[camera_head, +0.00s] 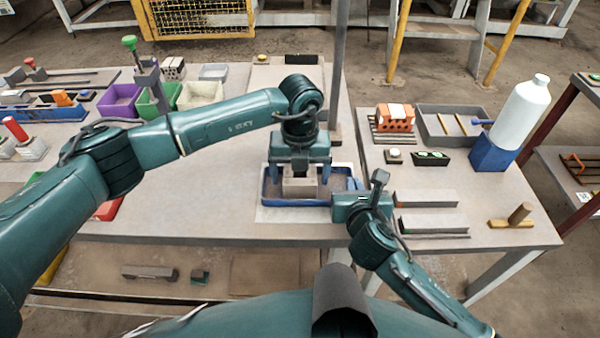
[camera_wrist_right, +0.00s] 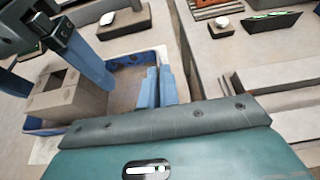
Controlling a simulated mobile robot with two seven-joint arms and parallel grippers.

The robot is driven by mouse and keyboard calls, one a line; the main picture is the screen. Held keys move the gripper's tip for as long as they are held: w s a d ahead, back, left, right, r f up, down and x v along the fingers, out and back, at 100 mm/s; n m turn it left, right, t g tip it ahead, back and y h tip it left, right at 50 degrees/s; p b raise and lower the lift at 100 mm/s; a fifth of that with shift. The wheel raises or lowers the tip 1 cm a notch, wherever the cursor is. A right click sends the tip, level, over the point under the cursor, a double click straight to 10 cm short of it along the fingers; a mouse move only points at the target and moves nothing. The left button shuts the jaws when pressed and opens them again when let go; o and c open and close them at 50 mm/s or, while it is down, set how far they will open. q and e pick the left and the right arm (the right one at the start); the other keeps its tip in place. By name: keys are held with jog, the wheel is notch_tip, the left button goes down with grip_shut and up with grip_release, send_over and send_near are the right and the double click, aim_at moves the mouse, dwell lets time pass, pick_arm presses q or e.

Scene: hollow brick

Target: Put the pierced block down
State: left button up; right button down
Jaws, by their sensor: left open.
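The pierced block (camera_head: 300,187), grey-brown with a square hole in its top, sits inside the blue-rimmed tray (camera_head: 290,202). In the right wrist view the block (camera_wrist_right: 68,98) looks upright within the tray (camera_wrist_right: 125,62). My left gripper (camera_head: 300,180) points down over the block, its blue fingers open on either side of it. Whether a finger touches the block cannot be told. My right gripper (camera_head: 352,185) is at the tray's right side, its blue fingers (camera_wrist_right: 158,86) close together with nothing seen between them.
An orange brick (camera_head: 395,118), a grey bin (camera_head: 455,122) and a white bottle (camera_head: 524,112) in a blue holder stand on the right table. Grey bars (camera_head: 430,222) lie nearer. Purple (camera_head: 120,101) and green bins stand at the left. The table left of the tray is clear.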

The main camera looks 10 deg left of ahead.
pick_arm(q)
notch_tip(320, 180, up, 12)
dwell(0.4)
pick_arm(e)
jog(key=c, duration=1.6)
grip_release()
jog(key=shift+o, duration=0.2)
